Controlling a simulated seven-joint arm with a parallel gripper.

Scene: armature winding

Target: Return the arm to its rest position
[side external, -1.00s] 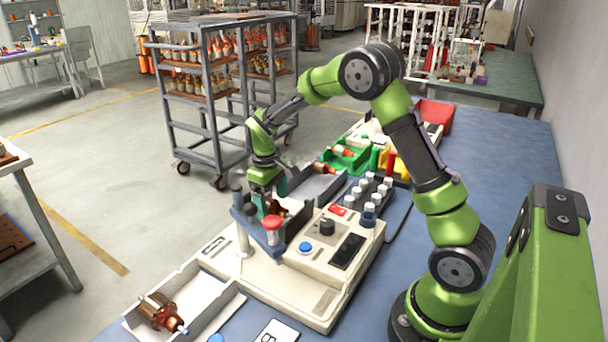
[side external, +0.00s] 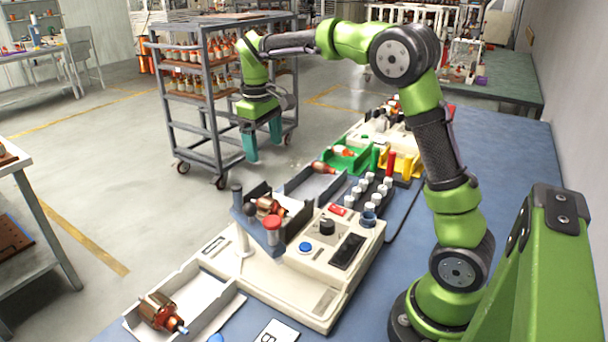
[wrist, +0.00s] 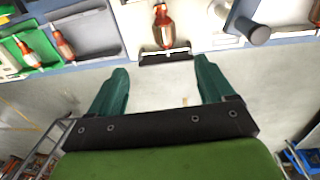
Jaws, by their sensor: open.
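My gripper (side external: 262,143) is raised in the air above and behind the winding machine (side external: 300,270) in the side external view. Its two teal fingers are apart with nothing between them. In the wrist view my gripper (wrist: 162,88) also shows open and empty. A copper armature (side external: 267,207) sits in the machine's holder, apart from the fingers. It also shows in the wrist view (wrist: 163,28), beyond the fingertips. My arm arches over the blue table.
A grey tray with an armature (side external: 160,311) stands at the front left. A shelf cart (side external: 190,120) stands on the floor behind my gripper.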

